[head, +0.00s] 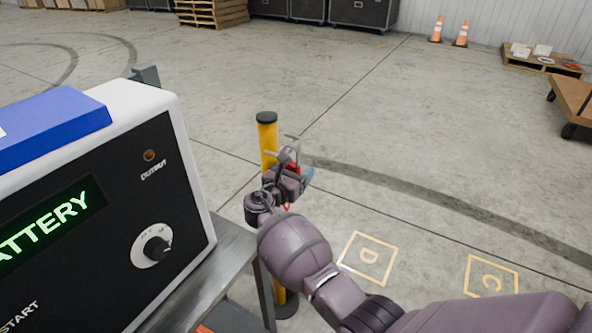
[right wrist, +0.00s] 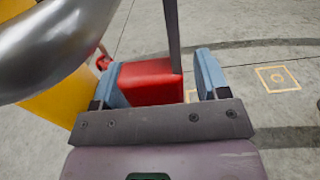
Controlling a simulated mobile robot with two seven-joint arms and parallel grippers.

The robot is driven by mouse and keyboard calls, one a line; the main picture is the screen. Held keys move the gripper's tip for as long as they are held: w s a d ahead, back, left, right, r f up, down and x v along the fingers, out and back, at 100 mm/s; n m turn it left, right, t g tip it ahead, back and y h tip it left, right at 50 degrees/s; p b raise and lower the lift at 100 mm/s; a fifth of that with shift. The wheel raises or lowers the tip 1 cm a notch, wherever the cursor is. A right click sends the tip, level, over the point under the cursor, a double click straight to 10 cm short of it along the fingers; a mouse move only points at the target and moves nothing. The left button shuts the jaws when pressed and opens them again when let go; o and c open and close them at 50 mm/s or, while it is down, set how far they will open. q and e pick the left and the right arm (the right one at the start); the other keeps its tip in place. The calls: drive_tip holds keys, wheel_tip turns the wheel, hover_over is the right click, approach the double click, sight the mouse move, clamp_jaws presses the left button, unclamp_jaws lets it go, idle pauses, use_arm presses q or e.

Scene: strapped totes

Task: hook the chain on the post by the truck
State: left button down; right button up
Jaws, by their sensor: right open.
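The yellow post (head: 268,145) with a dark cap stands on the floor at mid-picture, and it fills the left of the right wrist view (right wrist: 45,90). My right gripper (head: 291,170) is beside the post, near its top. In the right wrist view its two blue fingers (right wrist: 160,82) are apart. A red block (right wrist: 150,80) sits between them, near the left finger, with a gap to the right finger. A small red piece (right wrist: 103,58), perhaps part of the chain, shows by the post. The rest of the chain is not clear. My left gripper is out of view.
A battery charger (head: 150,200) with a blue item (head: 50,125) on top stands on a grey stand (head: 225,262) at the left, close to my right arm. Floor squares D (head: 368,257) and C (head: 491,277) lie to the right. Cones (head: 461,34) and pallets are far back.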

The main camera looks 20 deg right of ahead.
drive_tip(key=p+v, duration=0.2)
drive_tip(key=v, duration=0.8)
drive_tip(key=shift+s+a+f, duration=0.15)
drive_tip(key=shift+s+a, duration=0.15)
